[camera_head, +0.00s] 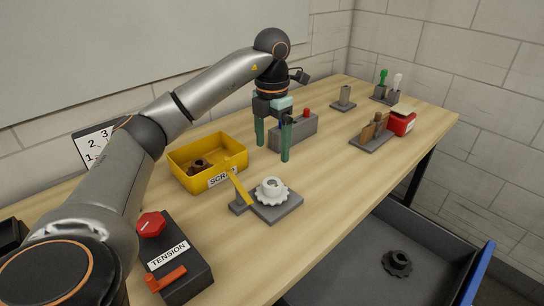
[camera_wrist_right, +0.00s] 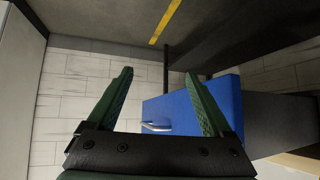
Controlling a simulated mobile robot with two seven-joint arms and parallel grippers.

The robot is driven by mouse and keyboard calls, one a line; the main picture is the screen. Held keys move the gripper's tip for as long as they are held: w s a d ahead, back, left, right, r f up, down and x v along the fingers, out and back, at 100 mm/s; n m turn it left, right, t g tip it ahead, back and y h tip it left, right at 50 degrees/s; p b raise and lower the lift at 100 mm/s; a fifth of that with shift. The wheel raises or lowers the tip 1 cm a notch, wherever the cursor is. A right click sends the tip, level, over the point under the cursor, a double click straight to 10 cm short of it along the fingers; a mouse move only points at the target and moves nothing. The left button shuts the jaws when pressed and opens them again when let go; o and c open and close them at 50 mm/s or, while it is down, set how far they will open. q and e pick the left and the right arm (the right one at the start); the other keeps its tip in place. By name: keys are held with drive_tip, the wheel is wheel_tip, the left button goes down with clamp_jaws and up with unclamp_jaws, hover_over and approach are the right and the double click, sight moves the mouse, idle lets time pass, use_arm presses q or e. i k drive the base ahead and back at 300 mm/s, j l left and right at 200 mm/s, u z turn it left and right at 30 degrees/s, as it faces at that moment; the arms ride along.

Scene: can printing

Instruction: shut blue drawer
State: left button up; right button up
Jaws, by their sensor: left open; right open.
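The blue drawer stands pulled out from under the table in the head view. Its blue front (camera_head: 478,272) is at the lower right, with the grey inside open to view and a dark gear (camera_head: 397,263) lying in it. In the right wrist view the blue drawer front (camera_wrist_right: 183,110) with its silver handle (camera_wrist_right: 157,127) shows beyond and between the fingers. My right gripper (camera_wrist_right: 158,74) is open and empty, apart from the front as far as I can tell. My left gripper (camera_head: 272,152) is open and empty over the table, fingers pointing down beside a grey block.
On the table (camera_head: 350,190) are a yellow scrap bin (camera_head: 180,170), a white gear (camera_head: 271,190) on a grey stand, a tension box (camera_head: 185,275) with red knob, and a red box (camera_head: 402,123). The table's front edge lies above the drawer.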

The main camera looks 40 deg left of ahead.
sight(448, 270)
drive_tip(key=k+l, duration=0.75)
drive_tip(key=l, duration=0.2)
